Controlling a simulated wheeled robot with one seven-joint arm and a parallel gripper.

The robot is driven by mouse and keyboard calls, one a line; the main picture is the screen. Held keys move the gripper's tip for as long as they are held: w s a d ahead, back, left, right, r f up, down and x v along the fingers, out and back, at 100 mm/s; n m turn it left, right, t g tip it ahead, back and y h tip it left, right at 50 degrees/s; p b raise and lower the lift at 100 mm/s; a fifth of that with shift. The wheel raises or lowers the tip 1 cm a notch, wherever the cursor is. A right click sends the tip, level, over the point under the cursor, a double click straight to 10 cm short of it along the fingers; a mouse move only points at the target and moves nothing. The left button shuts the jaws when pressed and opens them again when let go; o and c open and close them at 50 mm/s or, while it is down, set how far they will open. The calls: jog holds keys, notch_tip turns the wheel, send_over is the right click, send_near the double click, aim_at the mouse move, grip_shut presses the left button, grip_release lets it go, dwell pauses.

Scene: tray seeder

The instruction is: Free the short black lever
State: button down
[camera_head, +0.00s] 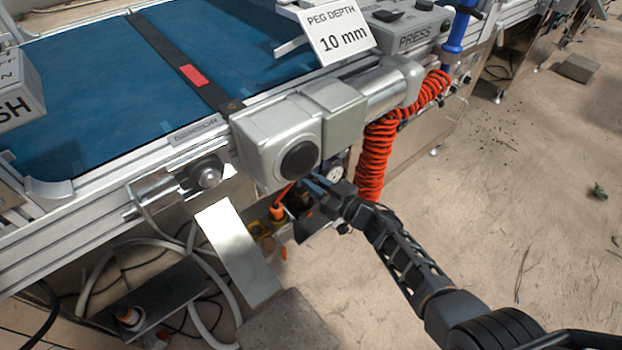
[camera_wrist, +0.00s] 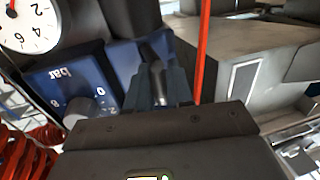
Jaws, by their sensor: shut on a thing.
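The short black lever (camera_wrist: 153,56) is in the wrist view, at the front of a blue valve body (camera_wrist: 122,62). Only a small dark part of it shows between my fingers. My gripper (camera_wrist: 159,82) is shut on it, with both fingertips close against its sides. In the head view my gripper (camera_head: 322,186) reaches in from the lower right, under the grey motor housing. There the lever is hidden by my gripper and the shadow, and its exact angle cannot be told.
A pressure gauge (camera_wrist: 28,22) and a blue "bar" regulator (camera_wrist: 70,85) sit left of my fingers. A thin red tube (camera_wrist: 203,50) runs close on the right. The motor housing (camera_head: 275,140) overhangs my gripper, and a coiled orange hose (camera_head: 374,160) hangs beside it. Open floor lies right.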

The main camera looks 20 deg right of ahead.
jog(key=shift+w+d+n+g+y+b, duration=0.1)
jog(key=shift+d+n+g+y+b, duration=0.4)
jog(key=shift+n+g+y, duration=0.45)
jog(key=shift+w+d+n+g+y+b, duration=0.1)
jog(key=shift+d+n+g+y+b, duration=0.55)
jog(key=shift+y, duration=0.5)
jog(key=c, duration=1.1)
grip_release()
jog(key=shift+c, duration=0.2)
jog(key=shift+s, duration=0.1)
jog(key=p+v, duration=0.2)
jog(key=v, duration=0.5)
jog(key=shift+s+d+p, duration=0.15)
jog(key=shift+s+p, duration=0.15)
jog(key=shift+p, duration=0.05)
jog(key=shift+c, duration=0.5)
